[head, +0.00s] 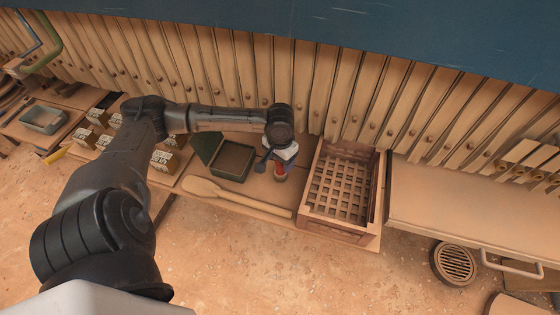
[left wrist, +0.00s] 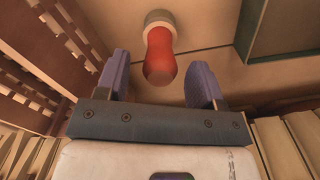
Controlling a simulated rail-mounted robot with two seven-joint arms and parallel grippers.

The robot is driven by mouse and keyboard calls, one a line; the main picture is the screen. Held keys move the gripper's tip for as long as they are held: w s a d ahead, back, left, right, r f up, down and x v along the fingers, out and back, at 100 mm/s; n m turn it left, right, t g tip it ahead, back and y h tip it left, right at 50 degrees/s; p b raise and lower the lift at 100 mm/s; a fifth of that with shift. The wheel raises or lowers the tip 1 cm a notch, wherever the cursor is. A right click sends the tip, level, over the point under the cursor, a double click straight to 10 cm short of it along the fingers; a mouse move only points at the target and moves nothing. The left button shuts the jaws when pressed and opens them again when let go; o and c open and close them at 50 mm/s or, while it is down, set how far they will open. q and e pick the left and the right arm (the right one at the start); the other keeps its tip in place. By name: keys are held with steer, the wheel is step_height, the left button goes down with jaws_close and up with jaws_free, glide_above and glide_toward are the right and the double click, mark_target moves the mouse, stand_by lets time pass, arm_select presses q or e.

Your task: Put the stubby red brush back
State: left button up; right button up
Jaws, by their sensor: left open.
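The stubby red brush (head: 280,169) is on the wooden shelf, between the green box and the slatted crate. In the left wrist view the brush (left wrist: 160,56) shows a rounded red handle and a pale round end. My left gripper (head: 275,161) is at the brush, over the shelf, and partly hides it in the head view. In the left wrist view the two purple fingers of my left gripper (left wrist: 159,80) are apart, with the red handle end showing between them and a gap on each side. My right gripper is not in view.
The slatted wooden crate (head: 313,216) stands close to the right of the brush. A dark green open box (head: 214,170) is to the left. A long wooden paddle (head: 238,199) lies along the front edge. A wall of upright wooden slats (head: 310,90) runs behind.

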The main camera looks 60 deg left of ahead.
arm_select(q)
step_height(320, 180, up, 10)
steer(key=p, duration=0.3)
steer(key=shift+r, duration=0.25)
